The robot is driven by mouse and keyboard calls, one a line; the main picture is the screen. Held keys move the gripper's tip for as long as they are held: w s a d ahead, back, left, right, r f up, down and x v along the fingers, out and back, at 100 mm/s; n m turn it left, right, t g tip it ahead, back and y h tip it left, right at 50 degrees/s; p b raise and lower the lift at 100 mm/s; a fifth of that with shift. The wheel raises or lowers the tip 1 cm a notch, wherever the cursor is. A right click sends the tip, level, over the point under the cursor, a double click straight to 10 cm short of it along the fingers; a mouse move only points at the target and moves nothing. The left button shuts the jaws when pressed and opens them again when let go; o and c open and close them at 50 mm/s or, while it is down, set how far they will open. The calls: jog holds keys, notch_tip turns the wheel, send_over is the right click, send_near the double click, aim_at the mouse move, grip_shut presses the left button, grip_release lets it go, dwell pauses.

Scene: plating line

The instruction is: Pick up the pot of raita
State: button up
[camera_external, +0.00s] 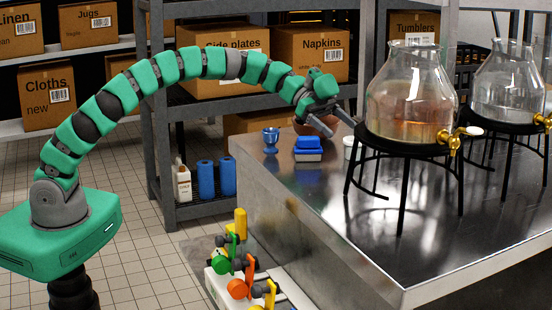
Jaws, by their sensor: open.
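My gripper (341,128) is open at the end of my green arm, above the far left part of the steel counter (285,203). Its fingers point down and to the right. A small white pot (349,149) stands on the counter just below and right of the fingers, partly hidden by the black stand. It may be the pot of raita, but no label can be read. A brown rounded bowl or pot (314,129) sits behind the gripper and is partly covered by it. I cannot tell whether the fingers touch anything.
Glass dispensers (412,100) (508,85) on black stands crowd the right. The counter's front is clear. Shelves with boxes (312,55) stand behind.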

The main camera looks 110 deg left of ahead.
aim_at(349, 138)
jog(key=x, duration=0.4)
jog(key=shift+w+d, duration=0.1)
jog(key=shift+w, duration=0.3)
jog(key=c, duration=1.1)
